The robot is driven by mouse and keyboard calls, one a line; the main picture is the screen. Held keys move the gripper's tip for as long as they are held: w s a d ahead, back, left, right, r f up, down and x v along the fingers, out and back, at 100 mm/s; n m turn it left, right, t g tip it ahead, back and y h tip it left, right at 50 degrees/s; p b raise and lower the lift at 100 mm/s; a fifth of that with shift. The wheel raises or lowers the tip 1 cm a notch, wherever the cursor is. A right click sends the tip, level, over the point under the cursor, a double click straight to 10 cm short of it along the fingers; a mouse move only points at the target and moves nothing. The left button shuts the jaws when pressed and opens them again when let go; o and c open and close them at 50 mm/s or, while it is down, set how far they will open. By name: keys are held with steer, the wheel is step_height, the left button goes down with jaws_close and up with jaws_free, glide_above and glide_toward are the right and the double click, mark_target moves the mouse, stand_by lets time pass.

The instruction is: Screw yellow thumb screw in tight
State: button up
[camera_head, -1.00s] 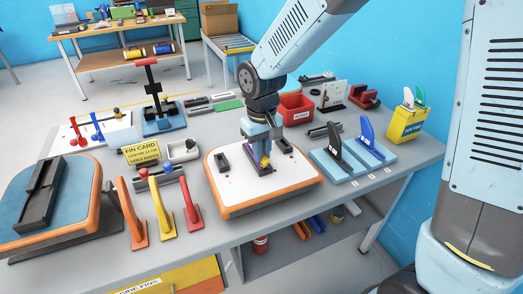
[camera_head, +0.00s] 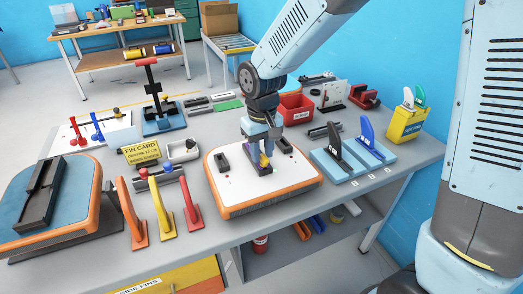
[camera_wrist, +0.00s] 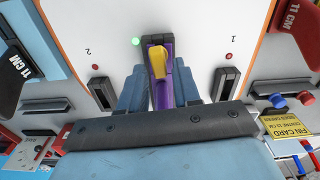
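The yellow thumb screw (camera_wrist: 157,62) stands at the dark centre fin box (camera_wrist: 158,39) of the white board, beside a purple fin (camera_wrist: 162,92). In the head view the yellow piece (camera_head: 264,160) shows low between my fingers, with purple next to it. My gripper (camera_wrist: 160,85) points down over the box, one blue finger on each side of the purple fin. Whether the fingers press on the fin or the screw cannot be told. The screw's lower end is hidden. A green light (camera_wrist: 136,41) glows beside the box.
The white board (camera_head: 228,190) has an orange rim and two dark side boxes marked 1 (camera_wrist: 226,84) and 2 (camera_wrist: 101,91), each with a red light. Upright side fins (camera_head: 162,208) stand to its left. Blue fin stands (camera_head: 371,155) are to its right.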

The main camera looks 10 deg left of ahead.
steer(key=shift+o, duration=0.9)
steer(key=shift+r, duration=0.1)
step_height(320, 180, up, 13)
steer(key=s+d+r+m+t, duration=0.1)
steer(key=d+r+m, duration=0.15)
steer(key=d, duration=0.65)
steer(key=s+d+r+m+t, duration=0.15)
steer(key=d+r, duration=0.25)
steer(key=d, duration=0.5)
steer(key=s+d+m+t, duration=0.3)
steer(key=s+d, duration=0.6)
steer(key=d, duration=0.4)
steer(key=shift+s+d+r, duration=0.15)
steer(key=shift+r, duration=0.05)
